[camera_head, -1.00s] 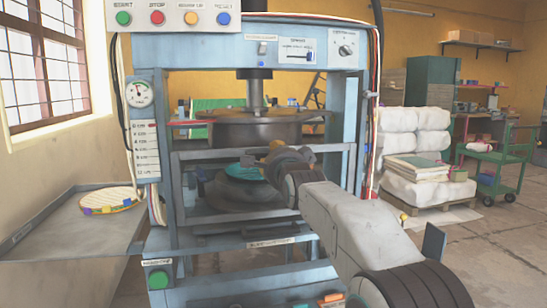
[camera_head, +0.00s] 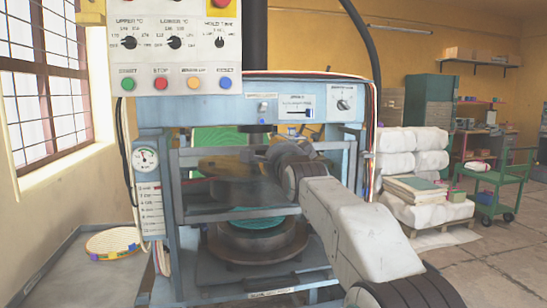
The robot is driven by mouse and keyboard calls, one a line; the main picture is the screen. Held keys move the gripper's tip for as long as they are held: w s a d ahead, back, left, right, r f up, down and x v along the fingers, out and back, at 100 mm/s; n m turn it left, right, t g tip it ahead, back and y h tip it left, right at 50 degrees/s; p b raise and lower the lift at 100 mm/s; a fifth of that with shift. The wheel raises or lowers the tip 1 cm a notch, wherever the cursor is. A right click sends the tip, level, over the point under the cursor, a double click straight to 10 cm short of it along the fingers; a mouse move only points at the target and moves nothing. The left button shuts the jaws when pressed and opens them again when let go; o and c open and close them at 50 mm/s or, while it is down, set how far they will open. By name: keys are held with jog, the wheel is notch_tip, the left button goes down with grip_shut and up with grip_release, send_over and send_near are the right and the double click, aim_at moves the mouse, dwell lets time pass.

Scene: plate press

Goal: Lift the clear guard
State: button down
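The clear guard (camera_head: 238,216) is a grey metal frame with a see-through pane across the front of the blue press. Its top bar is level with the upper platen, and its lower bar crosses just above the lower platen (camera_head: 258,240). A teal disc (camera_head: 256,221) lies on that platen, partly behind the lower bar. My gripper (camera_head: 262,155) is at the middle of the guard's top bar, in front of the dark upper platen (camera_head: 240,180). My wrist and the dark background hide the fingers, so I cannot tell whether they are closed on the bar.
The control panel (camera_head: 175,45) with knobs and coloured buttons hangs above. A side tray (camera_head: 65,268) with a round woven item (camera_head: 112,242) stands left. White bales (camera_head: 412,160) and a green trolley (camera_head: 497,178) stand right, with clear floor before them.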

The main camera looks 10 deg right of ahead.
jog(key=shift+r+p, duration=0.3)
jog(key=shift+r, duration=0.45)
jog(key=c, duration=1.1)
grip_release()
jog(key=s, duration=1.2)
